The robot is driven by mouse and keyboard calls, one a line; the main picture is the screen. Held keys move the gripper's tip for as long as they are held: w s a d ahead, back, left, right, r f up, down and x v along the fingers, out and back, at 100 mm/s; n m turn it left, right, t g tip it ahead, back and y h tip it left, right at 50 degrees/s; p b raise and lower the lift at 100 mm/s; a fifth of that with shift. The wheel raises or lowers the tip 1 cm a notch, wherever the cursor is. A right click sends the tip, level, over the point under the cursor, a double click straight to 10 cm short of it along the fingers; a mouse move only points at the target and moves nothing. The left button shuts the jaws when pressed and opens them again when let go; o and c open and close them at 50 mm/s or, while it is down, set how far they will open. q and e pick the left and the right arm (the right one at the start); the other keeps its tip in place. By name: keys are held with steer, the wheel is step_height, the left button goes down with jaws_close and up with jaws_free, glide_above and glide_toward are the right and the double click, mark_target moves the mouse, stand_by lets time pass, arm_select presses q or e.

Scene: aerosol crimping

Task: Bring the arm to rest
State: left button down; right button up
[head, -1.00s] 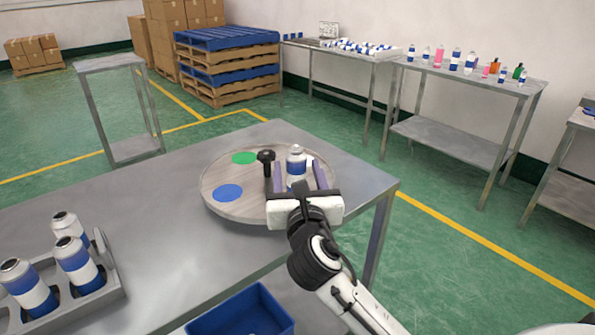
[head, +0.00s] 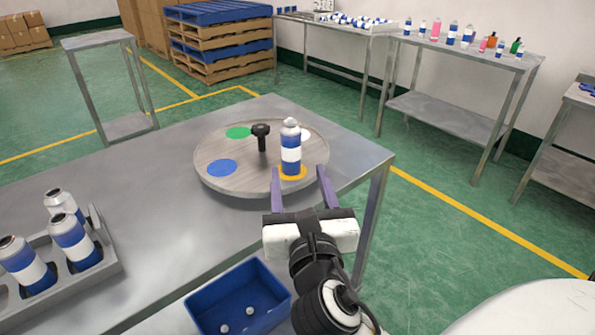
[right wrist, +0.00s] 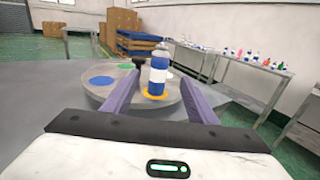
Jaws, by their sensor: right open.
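My right gripper (head: 299,188) is open and empty in the head view, in front of the round turntable (head: 215,182). Its two purple fingers point at a blue and white aerosol can (head: 291,155). The can stands upright on the orange spot (head: 293,174) of the turntable, just beyond the fingertips. In the right wrist view the can (right wrist: 158,76) shows between the fingers, apart from them. My left gripper is not in view.
The turntable has a black central knob (head: 261,134) and blue and green spots. A grey rack (head: 75,290) with several cans sits at the left. A blue bin (head: 205,312) with small white pieces stands at the front. Side tables hold bottles at the back right.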

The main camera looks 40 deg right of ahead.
steer(key=shift+f, duration=0.1)
stand_by(0.4)
steer(key=s+f+m+g+y, duration=0.2)
steer(key=s+f+m+g, duration=0.15)
steer(key=f+m, duration=0.4)
steer(key=s+f+m+g+y, duration=0.2)
steer(key=s+f+m+g, duration=0.15)
steer(key=f+m, duration=0.45)
steer(key=s+a+f+m+g+y, duration=0.3)
steer(key=s+f+m, duration=0.2)
steer(key=s+m, duration=0.15)
steer(key=s+a+f+m+g+y, duration=0.2)
steer(key=s+a+f+m, duration=0.2)
steer(key=s+f+m, duration=0.25)
steer(key=w+a+f+t+y, duration=0.1)
steer(key=w+a+f+t, duration=0.1)
steer(key=f, duration=0.3)
steer(key=w+a+f+t+y, duration=0.1)
steer(key=w+a+f+t, duration=0.1)
steer(key=f, duration=0.3)
steer(key=shift+a+f, duration=0.2)
steer(key=shift+a, duration=0.2)
steer(key=shift+w, duration=0.1)
